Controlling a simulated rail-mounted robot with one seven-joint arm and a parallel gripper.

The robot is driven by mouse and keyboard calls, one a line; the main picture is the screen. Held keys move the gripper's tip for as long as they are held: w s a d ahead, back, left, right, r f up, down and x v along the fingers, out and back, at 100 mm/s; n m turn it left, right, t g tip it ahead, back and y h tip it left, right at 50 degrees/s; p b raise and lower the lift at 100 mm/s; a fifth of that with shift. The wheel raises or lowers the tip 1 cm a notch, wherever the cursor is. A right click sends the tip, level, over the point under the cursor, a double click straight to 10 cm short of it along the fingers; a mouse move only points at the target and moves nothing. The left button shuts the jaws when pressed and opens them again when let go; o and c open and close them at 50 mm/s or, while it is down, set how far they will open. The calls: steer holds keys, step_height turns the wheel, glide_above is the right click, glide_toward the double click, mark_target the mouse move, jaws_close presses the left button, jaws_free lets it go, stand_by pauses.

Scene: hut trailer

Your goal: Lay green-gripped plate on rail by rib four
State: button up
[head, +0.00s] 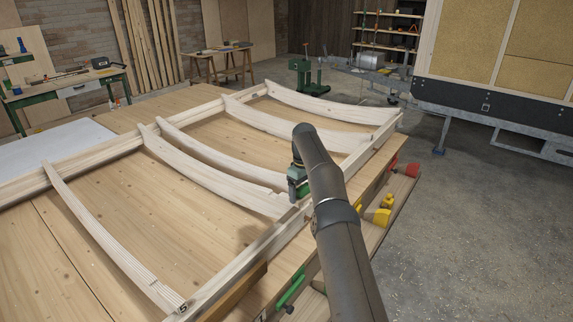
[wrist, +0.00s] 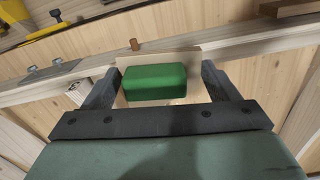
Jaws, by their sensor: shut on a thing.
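My gripper (wrist: 157,90) is shut on the green grip block of a pale plywood plate (wrist: 192,60). The green grip (wrist: 155,82) sits between the two dark fingers. In the head view my gripper (head: 298,190) is low over the near rail (head: 255,255), by the near end of the second rib from the left (head: 215,178); no number on that rib is readable. In the wrist view the plate lies across or just above the rail (wrist: 245,47); I cannot tell whether it touches. In the head view my arm and gripper hide the plate.
The front left rib (head: 110,245) bears a 5. More curved ribs cross the frame to the right. Yellow clamps (head: 378,217), a red clamp (head: 405,170) and a green clamp (head: 291,289) line the bench's near edge. A metal plate (wrist: 50,71) lies left of my gripper.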

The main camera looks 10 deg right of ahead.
steer(key=a+n+p, duration=0.2)
steer(key=a, duration=0.3)
glide_above(287, 219)
steer(key=shift+f, duration=2.4)
steer(key=shift+f, duration=0.1)
steer(key=shift+f+b, duration=0.45)
steer(key=shift+f, duration=0.3)
steer(key=shift+f, duration=0.2)
steer(key=shift+f+b, duration=0.65)
steer(key=shift+f, duration=0.1)
steer(key=shift+f+b, duration=0.65)
steer(key=shift+f, duration=0.2)
